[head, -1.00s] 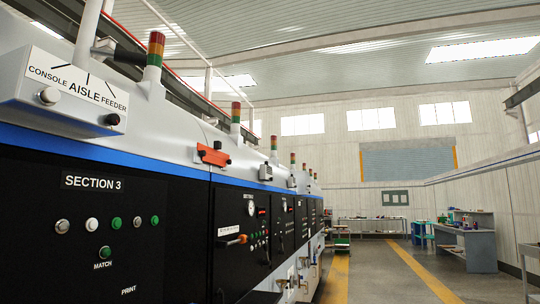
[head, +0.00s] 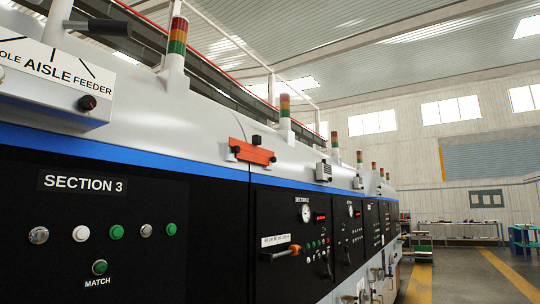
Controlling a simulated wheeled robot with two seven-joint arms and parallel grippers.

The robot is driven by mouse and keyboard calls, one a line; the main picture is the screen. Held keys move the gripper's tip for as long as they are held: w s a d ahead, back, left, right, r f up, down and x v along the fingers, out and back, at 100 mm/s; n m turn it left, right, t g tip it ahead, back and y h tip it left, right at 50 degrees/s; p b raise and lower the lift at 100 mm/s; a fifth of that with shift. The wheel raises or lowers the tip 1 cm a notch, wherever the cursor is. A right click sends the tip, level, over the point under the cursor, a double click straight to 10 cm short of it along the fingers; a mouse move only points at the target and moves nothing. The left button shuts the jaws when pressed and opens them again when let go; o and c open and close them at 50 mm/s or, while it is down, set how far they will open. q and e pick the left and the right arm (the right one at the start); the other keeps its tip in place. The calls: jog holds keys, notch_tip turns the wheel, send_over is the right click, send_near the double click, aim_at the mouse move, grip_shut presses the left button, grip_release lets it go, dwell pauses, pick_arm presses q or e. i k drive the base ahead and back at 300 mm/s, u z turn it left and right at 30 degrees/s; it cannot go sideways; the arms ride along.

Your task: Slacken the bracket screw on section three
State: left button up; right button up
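In the head view the section 3 panel (head: 110,235) is a black face at the left, marked by the SECTION 3 label (head: 83,183). Below the label is a row of several round buttons, with a green MATCH button (head: 99,267) under them. An orange bracket (head: 252,152) with black knobs sits on the grey top cover, right of section 3 and above the blue stripe. A black knob (head: 256,140) stands at its top middle. Neither of my grippers shows.
The machine runs away to the right with more black panels, gauges and an orange-ended handle (head: 290,250). Signal towers (head: 177,40) stand along its top. The aisle floor (head: 470,275) with yellow lines looks clear at the right.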

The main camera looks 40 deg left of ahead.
aim_at(236, 150)
jog(key=i, duration=2.2)
jog(key=u, duration=3.15)
